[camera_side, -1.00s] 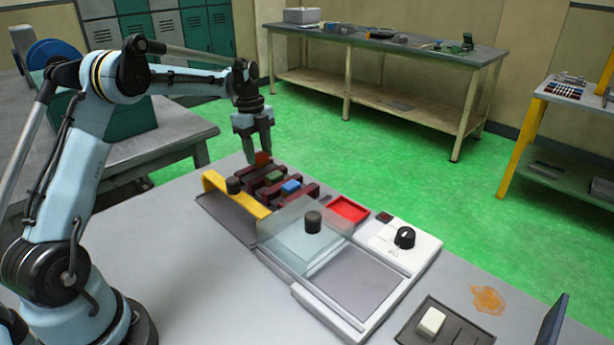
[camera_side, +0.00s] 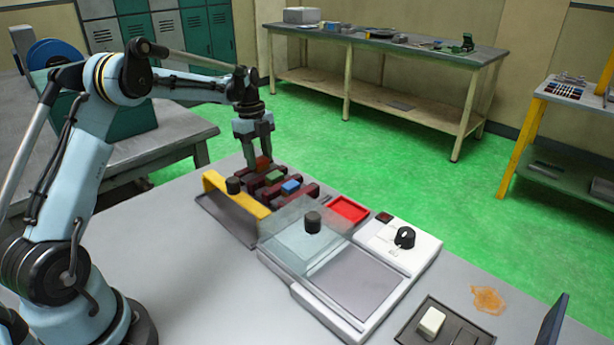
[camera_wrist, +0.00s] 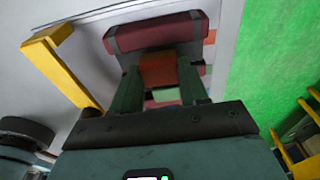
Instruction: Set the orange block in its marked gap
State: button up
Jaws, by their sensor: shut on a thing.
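The orange block (camera_side: 263,162) is between the fingers of my gripper (camera_side: 259,163), which is shut on it. In the wrist view the orange block (camera_wrist: 158,72) shows between the two green fingers (camera_wrist: 158,88), close beside a dark red bar (camera_wrist: 155,33). The block is low at the far end of the row of dark red bars (camera_side: 252,183). A green block (camera_side: 273,177) and a blue block (camera_side: 291,187) sit between bars nearer the camera. Whether the orange block touches the bottom of its gap is hidden by the fingers and bars.
A clear cover with a black knob (camera_side: 313,221) stands just in front. A red tray (camera_side: 349,209) and a white dial box (camera_side: 400,243) lie to the right.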

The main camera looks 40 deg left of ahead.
aim_at(259, 159)
jog(key=shift+f, duration=0.3)
dwell(0.4)
jog(key=o, duration=1.4)
jog(key=shift+r, duration=0.1)
jog(key=shift+r, duration=3.4)
